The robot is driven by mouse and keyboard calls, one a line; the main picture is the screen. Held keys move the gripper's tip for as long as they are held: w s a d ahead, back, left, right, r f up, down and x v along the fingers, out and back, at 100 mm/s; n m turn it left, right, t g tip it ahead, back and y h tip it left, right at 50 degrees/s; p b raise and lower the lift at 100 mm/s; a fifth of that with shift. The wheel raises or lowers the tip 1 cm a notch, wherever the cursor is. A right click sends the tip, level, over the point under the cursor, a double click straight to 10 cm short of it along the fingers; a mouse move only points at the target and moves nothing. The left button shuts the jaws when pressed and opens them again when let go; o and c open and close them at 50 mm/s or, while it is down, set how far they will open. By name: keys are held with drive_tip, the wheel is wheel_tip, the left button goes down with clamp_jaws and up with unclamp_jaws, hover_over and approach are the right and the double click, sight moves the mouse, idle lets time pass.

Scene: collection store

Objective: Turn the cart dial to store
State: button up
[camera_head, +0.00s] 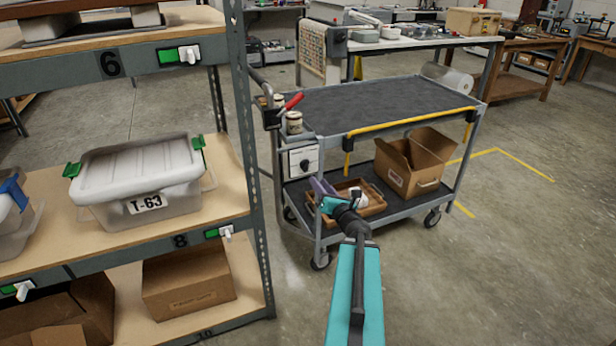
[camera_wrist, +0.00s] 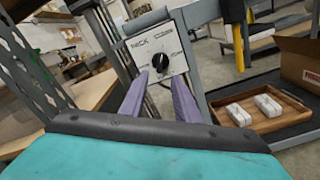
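The cart (camera_head: 395,104) stands right of the shelf rack. On its near left end is a white panel (camera_head: 296,155) with a round black dial (camera_head: 305,164). In the wrist view the dial (camera_wrist: 159,65) shows on the panel (camera_wrist: 171,49), with small labels around it, one at upper left partly legible. Which label the dial points at is too small to tell. My gripper (camera_head: 320,188) is just below and right of the panel in the head view. In the wrist view its two purple fingers are apart, with the dial seen between and beyond their tips; nothing is between them.
The cart's lower shelf holds a wooden tray (camera_wrist: 270,122) with white blocks and an open cardboard box (camera_head: 412,163). A red-handled lever (camera_head: 290,103) and jars (camera_head: 294,122) sit above the panel. The shelf rack's post (camera_head: 250,150) stands close left. Floor at right is clear.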

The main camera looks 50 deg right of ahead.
sight(307, 168)
drive_tip(key=shift+w+d+b, duration=0.25)
drive_tip(key=shift+w+b, duration=0.35)
drive_tip(key=shift+b, duration=1.25)
drive_tip(key=shift+x, duration=4.1)
